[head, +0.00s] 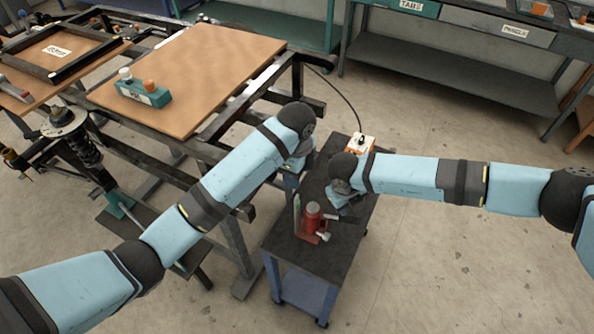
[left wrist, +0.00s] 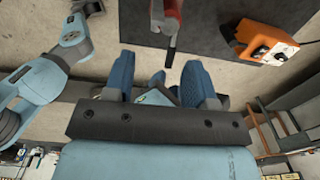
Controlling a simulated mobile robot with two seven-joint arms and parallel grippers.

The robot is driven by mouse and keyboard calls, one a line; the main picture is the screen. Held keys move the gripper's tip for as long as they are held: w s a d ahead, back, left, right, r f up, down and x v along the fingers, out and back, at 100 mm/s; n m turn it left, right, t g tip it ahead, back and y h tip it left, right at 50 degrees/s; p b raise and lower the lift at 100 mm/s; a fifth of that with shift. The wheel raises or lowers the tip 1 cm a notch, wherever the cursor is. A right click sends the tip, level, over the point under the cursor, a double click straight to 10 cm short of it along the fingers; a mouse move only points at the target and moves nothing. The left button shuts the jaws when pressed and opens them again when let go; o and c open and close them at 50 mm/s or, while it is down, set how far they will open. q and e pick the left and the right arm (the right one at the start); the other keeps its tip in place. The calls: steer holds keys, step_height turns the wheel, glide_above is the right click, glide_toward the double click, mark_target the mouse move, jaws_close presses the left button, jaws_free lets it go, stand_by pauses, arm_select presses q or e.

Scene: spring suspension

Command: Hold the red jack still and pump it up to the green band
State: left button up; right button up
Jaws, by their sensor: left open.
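The red jack (head: 313,215) stands upright on the dark top of a small cart in the head view. A thin upright strip (head: 297,212) with some green stands beside it; its band is too small to read. A short dark bar (head: 337,218) sticks out from the jack. In the left wrist view the red jack (left wrist: 166,15) is cut by the top edge, beyond the fingertips. My left gripper (left wrist: 160,62) is open and empty, apart from the jack. In the head view its fingers are mostly hidden behind the arm. My right gripper (head: 343,202) is close to the jack; its fingers are unclear.
The cart top (head: 285,245) is bare in front of the jack. An orange box (head: 360,144) with a cable stands at its back. A frame bench with a wooden board (head: 190,75) stands to the left, with a spring strut (head: 82,140). Open floor lies right.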

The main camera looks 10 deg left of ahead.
mark_target(297, 203)
arm_select(q)
steer(key=shift+f, duration=0.25)
step_height(297, 203, down, 13)
steer(key=shift+f, duration=0.15)
jaws_close()
stand_by(1.5)
steer(key=c, duration=0.7)
jaws_free()
steer(key=shift+c, duration=0.2)
jaws_close()
